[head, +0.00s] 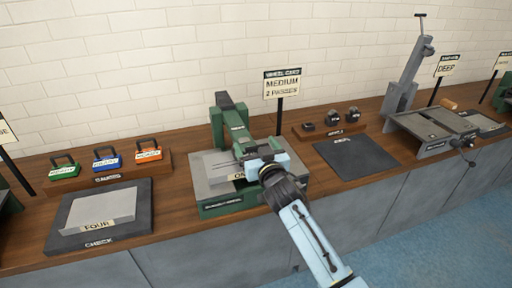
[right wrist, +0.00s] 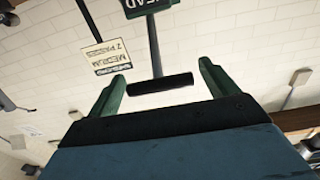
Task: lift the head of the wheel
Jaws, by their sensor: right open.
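The wheel machine stands mid-bench in the head view, with a grey-topped green base (head: 222,206) and a green upright head (head: 230,122). My right gripper (head: 247,152) is at the front of the head, above the base, and hides part of both. In the right wrist view, the open right gripper (right wrist: 162,74) has a finger on each side of a black bar handle (right wrist: 160,84). The handle lies crosswise between the fingers; I cannot tell whether they touch it. A green plate reading "HEAD" (right wrist: 146,6) shows beyond it. My left gripper is not in view.
A wheel card sign (head: 282,84) stands behind the machine. To the left are a check plate (head: 140,230) and several coloured gauges (head: 107,158). To the right are a dark mat (head: 358,158), small black blocks (head: 333,117) and a grey lever machine (head: 405,80).

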